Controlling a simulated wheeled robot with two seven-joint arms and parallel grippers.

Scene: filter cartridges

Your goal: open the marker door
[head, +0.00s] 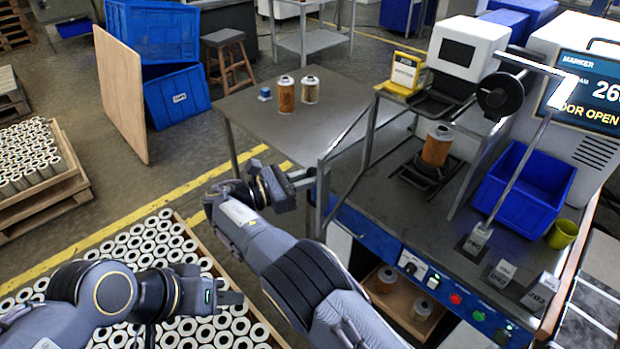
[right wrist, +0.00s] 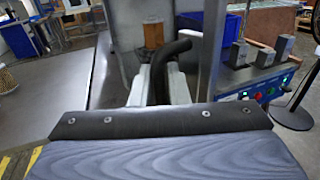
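The marker (head: 471,48) is a white machine on a bench at the right. Its screen (head: 588,92) reads "DOOR OPEN". The door (head: 346,125) appears as a thin grey frame standing out from the left side of the marker station. My right gripper (head: 303,179) is at the door's outer edge. In the right wrist view its pale fingers (right wrist: 160,83) close around a black curved handle (right wrist: 178,50). A brown cartridge (head: 437,145) stands upright in the station, behind the handle in the right wrist view. My left gripper (head: 231,298) is over the cartridge pallet; its finger gap is unclear.
A grey table (head: 340,85) behind the door bears two cartridges (head: 286,94). A pallet of white cartridges (head: 140,240) lies below my left arm.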

